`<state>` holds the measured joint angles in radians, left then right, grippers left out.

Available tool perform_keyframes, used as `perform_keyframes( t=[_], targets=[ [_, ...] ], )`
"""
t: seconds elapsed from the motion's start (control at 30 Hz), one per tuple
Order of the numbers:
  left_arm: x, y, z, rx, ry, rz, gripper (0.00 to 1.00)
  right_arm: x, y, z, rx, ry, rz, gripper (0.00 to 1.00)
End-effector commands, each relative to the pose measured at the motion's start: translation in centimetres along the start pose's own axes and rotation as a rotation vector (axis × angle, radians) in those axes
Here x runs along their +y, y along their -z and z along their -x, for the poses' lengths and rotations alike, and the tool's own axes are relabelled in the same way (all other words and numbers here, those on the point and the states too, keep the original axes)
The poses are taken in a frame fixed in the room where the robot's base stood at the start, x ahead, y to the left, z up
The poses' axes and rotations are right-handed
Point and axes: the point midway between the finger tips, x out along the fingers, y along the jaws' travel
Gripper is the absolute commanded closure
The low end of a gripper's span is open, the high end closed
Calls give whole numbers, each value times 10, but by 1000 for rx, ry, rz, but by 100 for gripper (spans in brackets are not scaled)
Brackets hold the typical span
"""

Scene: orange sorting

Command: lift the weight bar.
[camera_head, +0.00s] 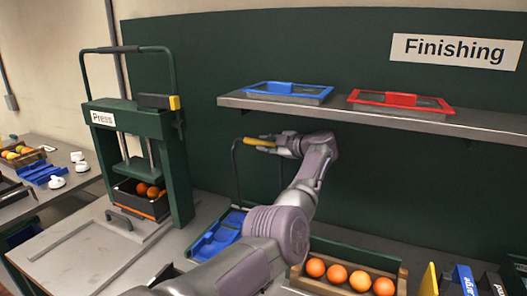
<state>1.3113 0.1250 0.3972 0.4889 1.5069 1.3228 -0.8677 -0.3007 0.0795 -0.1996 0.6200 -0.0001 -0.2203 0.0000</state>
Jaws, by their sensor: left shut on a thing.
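A black upright frame (235,172) rises behind my arm, above a blue tray-like base (217,234). A yellow bar (256,140) lies across its top, and I take this to be the weight bar. My left gripper (266,145) is shut on the yellow bar, reaching it from the right. The fingers and wrist hide the bar's right end. My forearm hides part of the frame and base. My right gripper is not in view.
A green press (184,165) stands at left, with oranges in a black bin (130,200). Above right, a shelf (470,128) bears a blue tray (258,90) and a red tray (440,104). A wooden crate (340,246) of oranges stands front right.

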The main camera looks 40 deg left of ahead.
Motion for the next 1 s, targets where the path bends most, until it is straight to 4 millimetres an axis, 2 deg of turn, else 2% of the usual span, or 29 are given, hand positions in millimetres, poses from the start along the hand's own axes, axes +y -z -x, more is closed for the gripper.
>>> perform_keyframes(
  t=[0.37,0.4,0.53,0.83,1.0],
  targets=[
    [8,1,1,-6,-14,7,100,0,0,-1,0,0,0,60],
    [9,1,1,-6,-15,7,74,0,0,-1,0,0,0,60],
    [8,1,1,-5,-14,6,53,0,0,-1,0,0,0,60],
    [6,-1,2,-5,-9,3,52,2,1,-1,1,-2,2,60],
    [5,-2,18,-7,-10,3,52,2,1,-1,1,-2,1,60]
  ],
)
